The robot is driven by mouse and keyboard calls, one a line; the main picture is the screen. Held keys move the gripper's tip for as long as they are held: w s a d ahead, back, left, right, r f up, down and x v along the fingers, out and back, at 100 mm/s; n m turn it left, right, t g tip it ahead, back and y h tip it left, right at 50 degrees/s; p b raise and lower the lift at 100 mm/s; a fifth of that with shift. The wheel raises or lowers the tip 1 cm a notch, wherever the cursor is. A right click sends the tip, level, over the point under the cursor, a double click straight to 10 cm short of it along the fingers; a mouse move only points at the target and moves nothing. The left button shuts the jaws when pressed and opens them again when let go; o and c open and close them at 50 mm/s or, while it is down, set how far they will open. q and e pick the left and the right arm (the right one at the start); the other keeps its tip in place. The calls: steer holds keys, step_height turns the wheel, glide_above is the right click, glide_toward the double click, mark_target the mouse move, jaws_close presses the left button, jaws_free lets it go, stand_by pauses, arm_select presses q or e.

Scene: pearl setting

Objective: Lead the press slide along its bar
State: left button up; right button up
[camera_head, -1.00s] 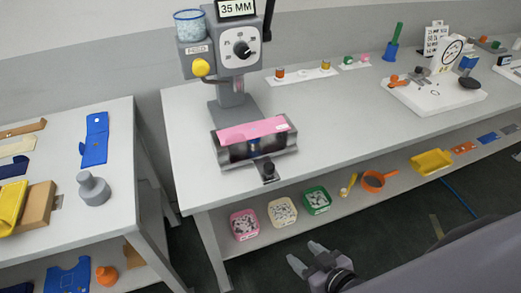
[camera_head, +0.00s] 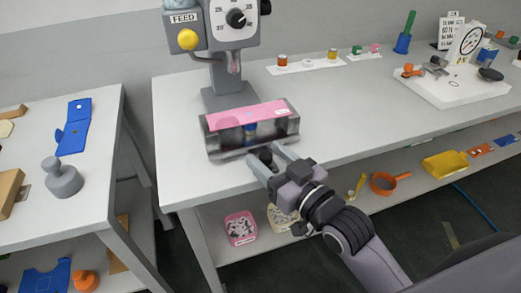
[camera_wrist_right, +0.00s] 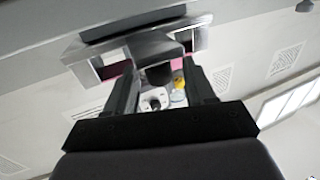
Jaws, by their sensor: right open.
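The press (camera_head: 227,30) stands at the back left of the long grey table, with a dial and a yellow knob. At its foot is a clear-fronted housing (camera_head: 217,140) with a pink top strip (camera_head: 248,115) and a blue part inside. A small dark knob (camera_head: 264,155) sticks out at the housing's front; I take it for the slide's handle. My right gripper (camera_head: 268,163) is open, its fingers on either side of this knob. In the right wrist view the dark knob (camera_wrist_right: 158,75) shows between the two fingers. Contact cannot be told. My left gripper is not in view.
A white board with small parts (camera_head: 450,88) lies at the right. Bins, including a pink one (camera_head: 240,228), stand on the shelf below.

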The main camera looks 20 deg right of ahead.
mark_target(254, 146)
steer(key=shift+x, duration=1.45)
jaws_close()
steer(key=shift+w+a+p, duration=0.1)
steer(key=shift+w+p, duration=0.2)
steer(key=shift+w, duration=1.8)
jaws_free()
